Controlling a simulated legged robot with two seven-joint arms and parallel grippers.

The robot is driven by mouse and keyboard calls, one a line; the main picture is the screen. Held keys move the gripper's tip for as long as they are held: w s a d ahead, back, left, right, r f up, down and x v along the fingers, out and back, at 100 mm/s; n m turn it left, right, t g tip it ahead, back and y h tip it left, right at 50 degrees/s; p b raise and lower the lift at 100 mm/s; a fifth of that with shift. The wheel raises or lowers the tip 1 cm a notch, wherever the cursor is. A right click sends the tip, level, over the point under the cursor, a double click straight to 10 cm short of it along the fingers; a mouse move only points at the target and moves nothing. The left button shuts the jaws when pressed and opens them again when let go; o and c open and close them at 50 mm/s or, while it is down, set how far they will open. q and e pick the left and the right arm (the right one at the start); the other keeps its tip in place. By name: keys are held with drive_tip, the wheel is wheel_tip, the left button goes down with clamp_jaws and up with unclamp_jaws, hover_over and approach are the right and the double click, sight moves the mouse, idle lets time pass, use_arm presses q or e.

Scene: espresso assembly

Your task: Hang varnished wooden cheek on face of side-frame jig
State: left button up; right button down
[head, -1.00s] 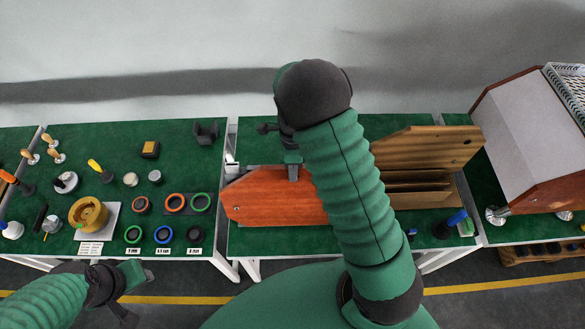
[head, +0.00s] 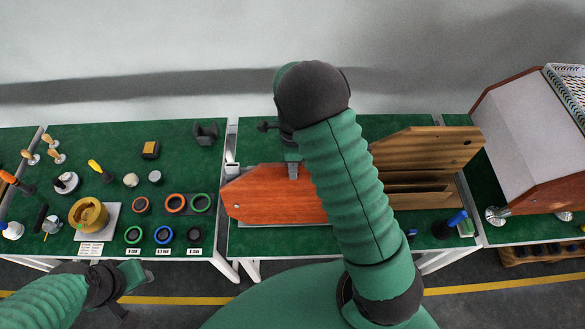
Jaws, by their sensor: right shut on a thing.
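The varnished wooden cheek (head: 265,195) is a reddish-brown panel with angled corners. It stands upright over the middle table, left of my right forearm. My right gripper (head: 293,171) is shut on its top edge, and my arm hides the cheek's right part. Whether the cheek touches a jig behind it cannot be told, as the cheek and arm hide that area. My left gripper (head: 128,288) hangs low at the lower left, away from the tables and apart from the cheek; its fingers are not clear.
A rack of lighter wooden panels (head: 425,160) stands right of my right arm. A grey machine body with wooden sides (head: 530,130) is at far right. The left table holds coloured rings (head: 175,203), a brass part (head: 89,215) and tools. Green mat behind the cheek is clear.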

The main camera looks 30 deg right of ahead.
drive_tip(key=shift+w+d, duration=0.4)
drive_tip(key=shift+w, duration=0.25)
drive_tip(key=shift+f, duration=0.25)
idle(0.4)
drive_tip(key=c, duration=1.5)
unclamp_jaws()
drive_tip(key=shift+o, duration=1.3)
drive_tip(key=shift+s+a, duration=0.15)
drive_tip(key=shift+o, duration=0.2)
drive_tip(key=shift+o, duration=1.4)
